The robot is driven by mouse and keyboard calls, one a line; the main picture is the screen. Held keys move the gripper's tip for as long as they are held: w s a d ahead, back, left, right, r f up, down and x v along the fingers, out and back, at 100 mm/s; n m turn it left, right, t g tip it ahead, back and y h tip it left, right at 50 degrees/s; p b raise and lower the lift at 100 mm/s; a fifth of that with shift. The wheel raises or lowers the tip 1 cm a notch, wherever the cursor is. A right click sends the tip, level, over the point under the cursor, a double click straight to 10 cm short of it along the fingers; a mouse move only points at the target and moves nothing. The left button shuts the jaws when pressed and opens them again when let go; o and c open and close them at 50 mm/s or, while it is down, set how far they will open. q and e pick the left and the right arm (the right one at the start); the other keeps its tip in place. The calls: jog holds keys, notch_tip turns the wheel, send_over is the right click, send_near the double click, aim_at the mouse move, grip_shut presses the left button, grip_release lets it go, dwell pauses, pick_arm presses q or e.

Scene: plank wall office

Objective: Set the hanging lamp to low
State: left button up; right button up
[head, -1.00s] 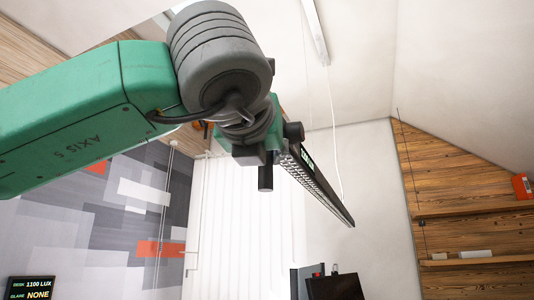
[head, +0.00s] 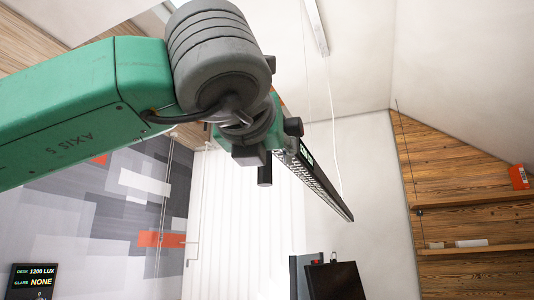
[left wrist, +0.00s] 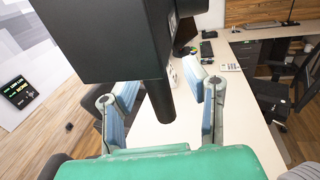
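The hanging lamp (head: 321,184) is a long black bar on thin cords, running away from me behind my left wrist in the head view. A small lit readout on its side is too small to read surely. In the left wrist view, a large black box (left wrist: 100,40) fills the upper left and a dark round cylinder (left wrist: 160,95) points down beside it. My left gripper (left wrist: 160,78) is open, with a blue-padded finger on each side of the cylinder. I cannot tell whether either finger touches it. My right gripper is not in view.
A screen (head: 32,280) at the lower left of the head view reads desk 1200 LUX, glare NONE. A dark monitor (head: 335,282) stands below the lamp. The left wrist view shows a pale desk (left wrist: 235,95) below. Wooden shelves (head: 470,249) are on the right wall.

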pick_arm(q)
jog(key=shift+w+a, duration=0.1)
jog(key=shift+a, duration=0.1)
jog(key=s+a, duration=0.1)
jog(key=s, duration=0.6)
jog(key=shift+s+a, duration=0.15)
jog(key=shift+a, duration=0.1)
